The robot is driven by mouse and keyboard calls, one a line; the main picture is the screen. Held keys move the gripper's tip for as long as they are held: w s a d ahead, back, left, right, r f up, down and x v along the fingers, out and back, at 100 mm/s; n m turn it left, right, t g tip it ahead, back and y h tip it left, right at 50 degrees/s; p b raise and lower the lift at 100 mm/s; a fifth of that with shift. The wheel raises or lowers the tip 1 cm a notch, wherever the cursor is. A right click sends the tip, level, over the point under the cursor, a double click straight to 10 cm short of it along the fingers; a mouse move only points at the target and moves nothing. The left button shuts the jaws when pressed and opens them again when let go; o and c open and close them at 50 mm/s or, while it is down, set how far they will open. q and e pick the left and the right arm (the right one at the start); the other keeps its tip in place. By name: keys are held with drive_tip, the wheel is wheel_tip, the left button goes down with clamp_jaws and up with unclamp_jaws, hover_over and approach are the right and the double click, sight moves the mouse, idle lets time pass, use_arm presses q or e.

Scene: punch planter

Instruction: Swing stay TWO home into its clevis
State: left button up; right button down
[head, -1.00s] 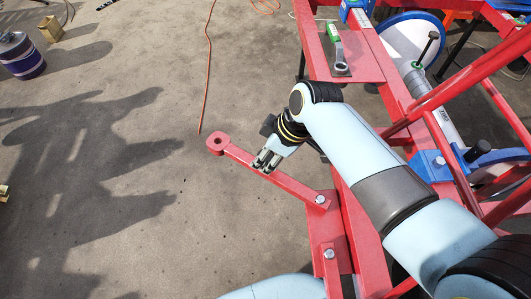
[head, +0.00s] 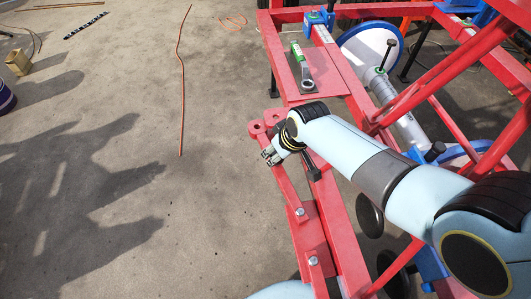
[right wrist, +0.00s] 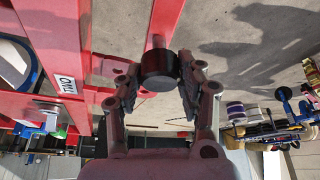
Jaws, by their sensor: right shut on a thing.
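The red stay (head: 285,188) runs from a bolted pivot (head: 300,212) up to its eye end (head: 256,128). A red lug (head: 273,116), apparently the clevis, sits on the frame right beside that eye. I cannot tell whether the eye is inside it or only beside it. My right gripper (head: 268,157) is on the stay below the eye. In the right wrist view its fingers (right wrist: 160,95) flank a black cylindrical knob (right wrist: 159,67) on the red bar. A white TWO label (right wrist: 67,85) is on red metal at left. My left gripper is out of view.
The red frame (head: 335,190) stands right of the stay. A plate with a green-handled tool (head: 297,52) is above the lug. A wheel (head: 370,52) and grey cylinder (head: 400,115) lie farther right.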

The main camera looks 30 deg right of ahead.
drive_tip(key=shift+s+d+m+h+p, duration=0.15)
drive_tip(key=shift+d+m+h+p, duration=0.15)
drive_tip(key=shift+d+m, duration=0.4)
drive_tip(key=shift+s+d+m+h+p, duration=0.15)
drive_tip(key=shift+d+m+p, duration=0.3)
drive_tip(key=shift+d, duration=0.45)
drive_tip(key=c, duration=0.8)
unclamp_jaws()
drive_tip(key=shift+d, duration=0.1)
drive_tip(key=shift+c, duration=0.2)
drive_tip(key=v, duration=1.2)
drive_tip(key=shift+w, duration=0.1)
